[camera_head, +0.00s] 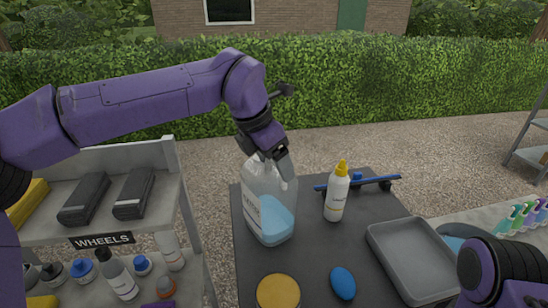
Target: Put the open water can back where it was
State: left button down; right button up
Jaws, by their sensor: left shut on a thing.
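The water can (270,212) is a translucent whitish jug with pale blue liquid in its lower part, seen over the left side of the dark table mat. My left gripper (270,158) comes down from above and is shut on the can at its top. The can looks a little tilted, and its liquid line slants. I cannot tell whether its base touches the mat. The gripper hides most of the can's mouth. My right gripper is out of view; only a purple part of my right arm shows at the lower right.
The dark table (262,270) also holds a white bottle with a yellow cap (336,195), a blue squeegee-like bar (378,181), a round yellow-topped tin (278,292), a blue oval item (342,282) and an empty grey tray (412,258). A WHEELS shelf (100,239) with bottles stands left.

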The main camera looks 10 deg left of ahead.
pick_arm(q)
grip_release()
jog(key=shift+s, duration=0.1)
jog(key=b+v, duration=0.1)
jog(key=v, duration=1.1)
